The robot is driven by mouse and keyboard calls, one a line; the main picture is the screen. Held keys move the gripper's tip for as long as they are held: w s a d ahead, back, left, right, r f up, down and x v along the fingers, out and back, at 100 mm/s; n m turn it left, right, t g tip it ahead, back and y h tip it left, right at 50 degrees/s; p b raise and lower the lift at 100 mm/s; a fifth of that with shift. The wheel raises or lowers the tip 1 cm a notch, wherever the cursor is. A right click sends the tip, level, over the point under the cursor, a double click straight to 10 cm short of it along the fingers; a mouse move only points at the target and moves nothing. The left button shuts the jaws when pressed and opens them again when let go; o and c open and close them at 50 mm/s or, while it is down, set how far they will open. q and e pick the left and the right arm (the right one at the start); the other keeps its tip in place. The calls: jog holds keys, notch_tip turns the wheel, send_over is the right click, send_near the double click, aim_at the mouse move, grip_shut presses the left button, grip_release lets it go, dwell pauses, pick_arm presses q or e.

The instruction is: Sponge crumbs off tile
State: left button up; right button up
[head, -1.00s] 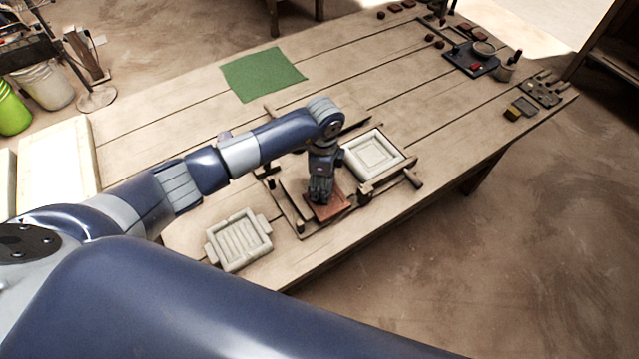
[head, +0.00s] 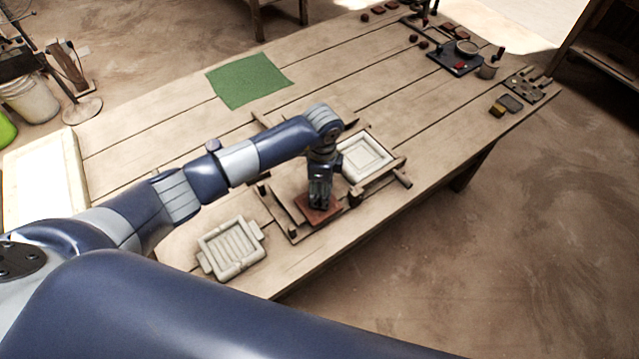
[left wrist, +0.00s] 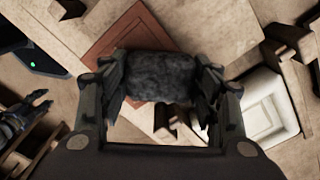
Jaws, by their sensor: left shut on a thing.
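The reddish-brown tile (head: 332,214) lies on the table inside a wooden frame, and its corner shows in the left wrist view (left wrist: 128,38). My left gripper (head: 319,203) points down over the tile. It is shut on a dark grey sponge (left wrist: 160,77), held between its two fingers in the left wrist view. The sponge covers part of the tile there; whether it touches the tile I cannot tell. No crumbs can be made out.
A white square mould (head: 366,157) sits right of the tile, and a ribbed white tray (head: 231,249) to its left. A green cloth (head: 248,80) lies farther back. Small tools and a dark plate (head: 455,66) stand at the far right end.

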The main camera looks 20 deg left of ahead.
pick_arm(q)
jog(key=shift+s+d, duration=0.4)
jog(key=shift+s, duration=0.05)
jog(key=shift+s+a+p, duration=0.35)
jog(key=shift+p, duration=0.4)
jog(key=shift+s+a+p, duration=0.55)
jog(key=shift+a, duration=0.05)
jog(key=shift+w+a+b, duration=0.4)
jog(key=shift+w+a, duration=0.5)
jog(key=shift+a, duration=0.1)
jog(key=shift+d, duration=1.15)
notch_tip(320, 180, up, 8)
jog(key=p, duration=0.7)
